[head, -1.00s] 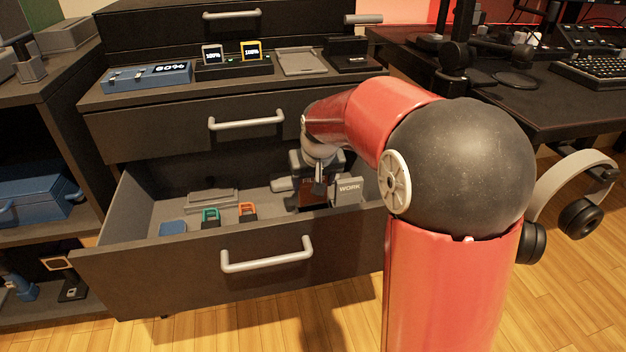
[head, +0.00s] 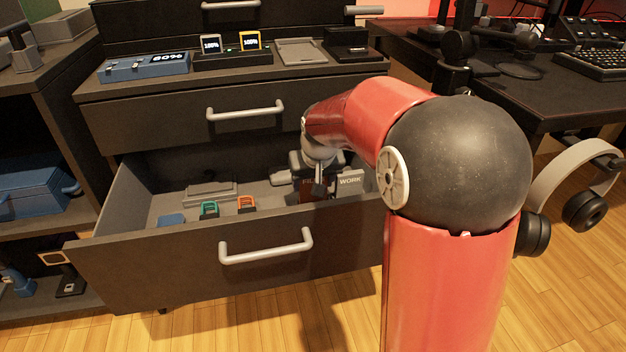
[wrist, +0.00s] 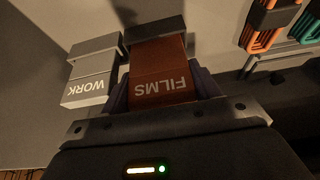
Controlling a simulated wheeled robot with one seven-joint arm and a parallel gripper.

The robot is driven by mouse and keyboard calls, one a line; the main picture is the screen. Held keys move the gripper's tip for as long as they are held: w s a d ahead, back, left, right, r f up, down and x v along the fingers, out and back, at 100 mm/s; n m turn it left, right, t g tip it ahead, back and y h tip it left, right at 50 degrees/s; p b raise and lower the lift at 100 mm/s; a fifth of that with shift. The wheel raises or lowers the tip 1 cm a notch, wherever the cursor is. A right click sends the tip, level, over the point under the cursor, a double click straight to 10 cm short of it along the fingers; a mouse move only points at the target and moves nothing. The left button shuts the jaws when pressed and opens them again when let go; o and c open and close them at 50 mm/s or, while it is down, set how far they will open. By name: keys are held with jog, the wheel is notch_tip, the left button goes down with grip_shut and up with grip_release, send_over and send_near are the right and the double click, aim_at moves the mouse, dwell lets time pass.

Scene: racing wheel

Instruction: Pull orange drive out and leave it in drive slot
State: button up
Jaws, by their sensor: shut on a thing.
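My gripper (head: 318,180) is inside the open bottom drawer (head: 200,266), at its right part. It is shut on a rust-orange drive labelled FILMS (wrist: 162,80), with a finger on either side in the wrist view. The drive's dark end (wrist: 155,28) points away from the gripper. A grey drive labelled WORK (wrist: 92,78) stands close beside it; it also shows in the head view (head: 349,182). I cannot tell whether the FILMS drive touches the drawer floor. No drive slot can be made out clearly.
The drawer also holds a bright orange item (head: 246,204), a teal item (head: 209,209), a blue item (head: 171,220) and a grey tray-like piece (head: 211,189). The drawer above (head: 180,121) is shut.

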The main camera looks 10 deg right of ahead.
aim_at(313, 181)
jog(key=shift+f+b, duration=0.45)
jog(key=shift+f, duration=0.35)
jog(key=o, duration=1.2)
jog(key=shift+c, duration=0.2)
jog(key=p+v, duration=0.1)
jog(key=v, duration=0.6)
jog(key=shift+r+p, duration=0.15)
jog(key=shift+p, duration=0.2)
jog(key=shift+s+a+r, duration=0.1)
jog(key=shift+s+r, duration=0.1)
jog(key=shift+r, duration=0.05)
